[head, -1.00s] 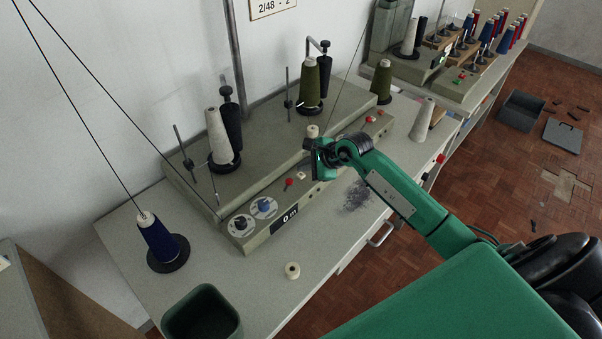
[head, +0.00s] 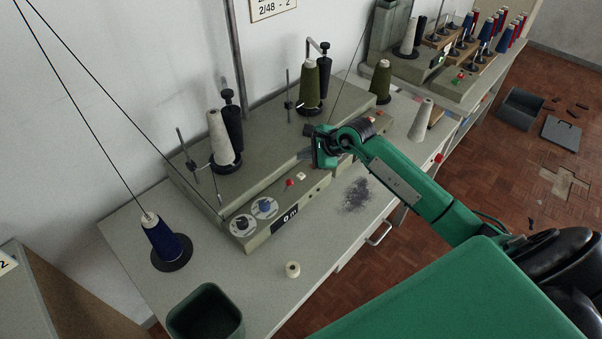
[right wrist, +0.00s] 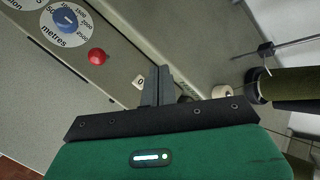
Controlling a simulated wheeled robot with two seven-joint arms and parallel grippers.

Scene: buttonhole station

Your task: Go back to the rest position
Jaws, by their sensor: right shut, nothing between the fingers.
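My right gripper (head: 308,147) is over the grey-green winding machine (head: 255,225), near its control strip. Its black fingers (right wrist: 157,86) are together and hold nothing in the right wrist view. Close by in that view are a red button (right wrist: 97,56), a blue dial (right wrist: 66,20) and a small white counter key (right wrist: 139,81). I cannot tell the exact height of the fingers above the machine. My left gripper is out of view.
An olive thread cone (head: 309,83) and a white cone (head: 219,138) stand on the machine. A navy cone (head: 163,240), a small cream spool (head: 292,269) and a dark green bin (head: 205,316) are on the table. The table front is fairly clear.

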